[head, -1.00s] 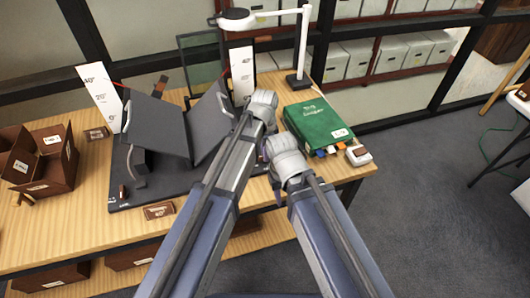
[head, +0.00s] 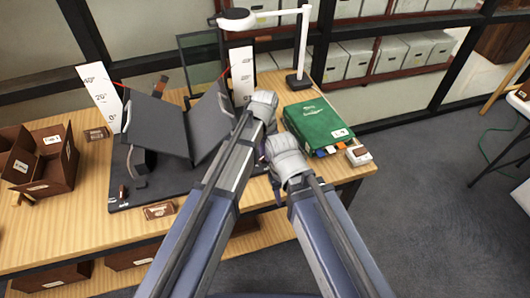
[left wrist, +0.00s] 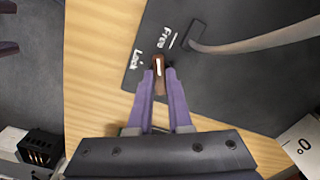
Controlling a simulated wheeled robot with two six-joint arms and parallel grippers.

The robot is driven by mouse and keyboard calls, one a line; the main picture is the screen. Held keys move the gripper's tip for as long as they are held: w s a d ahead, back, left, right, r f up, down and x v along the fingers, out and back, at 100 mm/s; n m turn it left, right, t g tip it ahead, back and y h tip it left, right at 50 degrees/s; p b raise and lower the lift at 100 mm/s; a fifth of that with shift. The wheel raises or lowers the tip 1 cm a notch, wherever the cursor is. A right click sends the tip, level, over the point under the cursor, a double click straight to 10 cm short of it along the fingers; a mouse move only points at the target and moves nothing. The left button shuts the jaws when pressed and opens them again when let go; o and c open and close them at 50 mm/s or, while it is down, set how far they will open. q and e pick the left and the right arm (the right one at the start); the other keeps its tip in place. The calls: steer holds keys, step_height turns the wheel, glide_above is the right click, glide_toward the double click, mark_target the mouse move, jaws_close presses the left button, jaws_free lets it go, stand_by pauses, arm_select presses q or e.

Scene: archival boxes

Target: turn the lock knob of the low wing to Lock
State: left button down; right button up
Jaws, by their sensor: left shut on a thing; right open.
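The lock knob (left wrist: 158,70) is a small brown bar with a white stripe, on the dark cradle base (left wrist: 140,75). My left gripper (left wrist: 159,76) is shut on it, one purple finger on each side. The white words Lock and Free are printed beside it; the stripe runs up the picture, between the two words. In the head view my left arm hides this knob. The cradle's left wing (head: 158,122) and right wing (head: 211,122) slope into a V. My right gripper (left wrist: 8,28) is open and empty, partly seen at the wrist view's upper left.
A green book (head: 318,124) lies right of the cradle, with a small white-and-brown device (head: 359,155) beside it. A brown box (head: 48,165) stands at the left. A lamp (head: 301,45) stands behind. A second knob (head: 122,192) is at the cradle's front left.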

arm_select(q)
steer(key=n, duration=1.2)
steer(key=shift+n, duration=0.3)
stand_by(0.4)
steer(key=c, duration=0.8)
jaws_free()
steer(key=shift+c, duration=0.2)
steer(key=shift+r, duration=0.1)
step_height(320, 180, up, 8)
steer(key=p, duration=0.8)
steer(key=shift+f, duration=0.2)
